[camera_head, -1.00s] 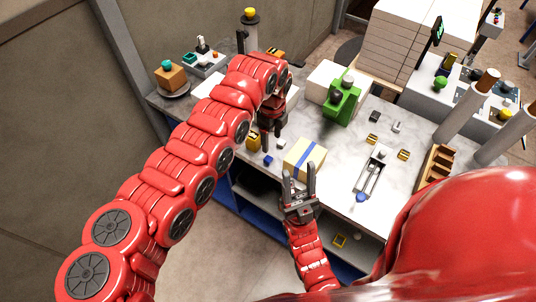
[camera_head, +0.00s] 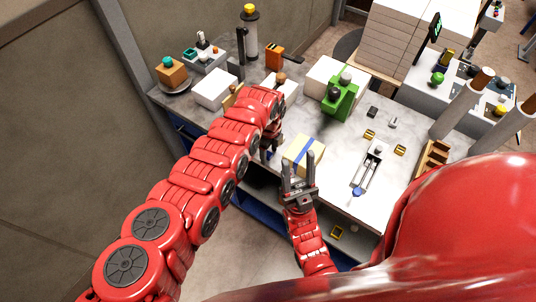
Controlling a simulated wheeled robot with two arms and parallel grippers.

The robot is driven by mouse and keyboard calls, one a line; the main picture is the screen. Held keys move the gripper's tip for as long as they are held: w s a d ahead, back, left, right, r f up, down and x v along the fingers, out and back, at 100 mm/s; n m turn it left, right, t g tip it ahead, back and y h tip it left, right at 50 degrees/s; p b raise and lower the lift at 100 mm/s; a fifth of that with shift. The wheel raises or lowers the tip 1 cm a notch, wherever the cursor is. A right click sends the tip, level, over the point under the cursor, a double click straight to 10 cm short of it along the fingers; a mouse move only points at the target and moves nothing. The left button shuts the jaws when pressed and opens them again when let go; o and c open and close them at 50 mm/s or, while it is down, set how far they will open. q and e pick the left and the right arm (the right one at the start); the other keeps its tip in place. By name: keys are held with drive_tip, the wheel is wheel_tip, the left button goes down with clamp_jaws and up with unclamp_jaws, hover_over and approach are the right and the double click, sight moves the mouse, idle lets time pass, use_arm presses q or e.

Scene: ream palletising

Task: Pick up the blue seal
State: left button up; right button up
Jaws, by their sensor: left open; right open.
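My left gripper (camera_head: 269,152) points down at the table's front edge, left of a cream block with a blue band (camera_head: 296,155). It is open, but its fingers are largely hidden by my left arm. No small blue seal shows clearly now; the spot where a small blue piece lay is covered by my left arm and gripper. My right gripper (camera_head: 299,166) is open and empty, its two fingers pointing up in the picture in front of the banded block. A blue-tipped lever device (camera_head: 368,170) lies to the right.
A green press (camera_head: 341,98) stands mid-table beside a white stack. White boxes (camera_head: 214,88) and a brown cube (camera_head: 172,73) are at the back left. Small yellow pieces (camera_head: 400,149) and a wooden rack (camera_head: 432,160) are on the right. The front right tabletop is largely clear.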

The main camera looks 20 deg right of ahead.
use_arm(q)
clamp_jaws()
drive_tip(key=shift+r, duration=0.15)
